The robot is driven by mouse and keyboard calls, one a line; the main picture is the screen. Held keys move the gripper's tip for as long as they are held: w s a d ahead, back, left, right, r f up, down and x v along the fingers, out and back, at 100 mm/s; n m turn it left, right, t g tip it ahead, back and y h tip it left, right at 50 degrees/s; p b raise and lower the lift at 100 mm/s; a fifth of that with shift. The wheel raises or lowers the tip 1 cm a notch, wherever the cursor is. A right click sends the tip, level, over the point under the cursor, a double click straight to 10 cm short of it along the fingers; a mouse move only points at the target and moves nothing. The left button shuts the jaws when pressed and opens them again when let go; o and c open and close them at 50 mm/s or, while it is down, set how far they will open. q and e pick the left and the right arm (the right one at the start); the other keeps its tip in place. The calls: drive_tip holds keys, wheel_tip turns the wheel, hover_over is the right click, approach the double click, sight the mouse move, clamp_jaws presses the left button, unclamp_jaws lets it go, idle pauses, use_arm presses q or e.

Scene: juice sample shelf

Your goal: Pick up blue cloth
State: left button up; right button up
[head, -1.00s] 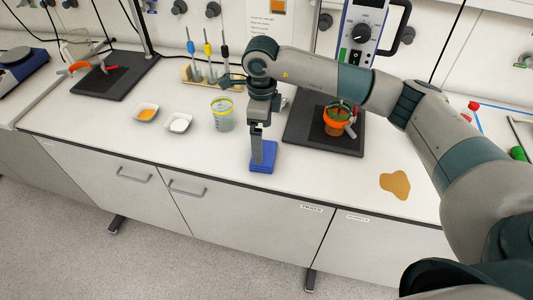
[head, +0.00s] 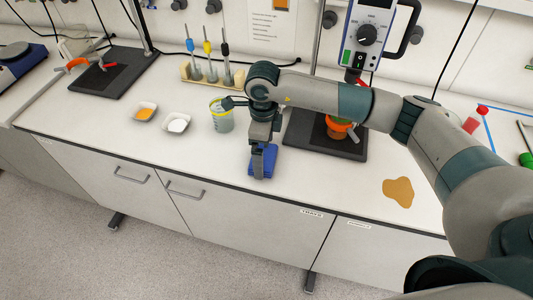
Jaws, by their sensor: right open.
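The folded blue cloth (head: 269,172) lies on the white bench top near its front edge, in the middle of the head view. My right gripper (head: 261,168) points down at the cloth, with its fingers at or just above it. It hides part of the cloth. The gripper is open, and I cannot tell whether the fingers touch the cloth. My left gripper is not in view.
A tan spill (head: 398,192) lies on the bench to the right. A beaker (head: 221,115) with a yellow rim and two small dishes (head: 145,112) stand left of my gripper. An orange container (head: 339,128) stands on a dark mat (head: 300,131) behind my forearm.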

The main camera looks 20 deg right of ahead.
drive_tip(key=shift+a, duration=0.1)
drive_tip(key=shift+s+a+r, duration=0.1)
drive_tip(key=shift+s, duration=0.1)
drive_tip(key=c, duration=0.9)
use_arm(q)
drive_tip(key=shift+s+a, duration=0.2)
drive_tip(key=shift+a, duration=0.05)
use_arm(e)
drive_tip(key=shift+c, duration=0.2)
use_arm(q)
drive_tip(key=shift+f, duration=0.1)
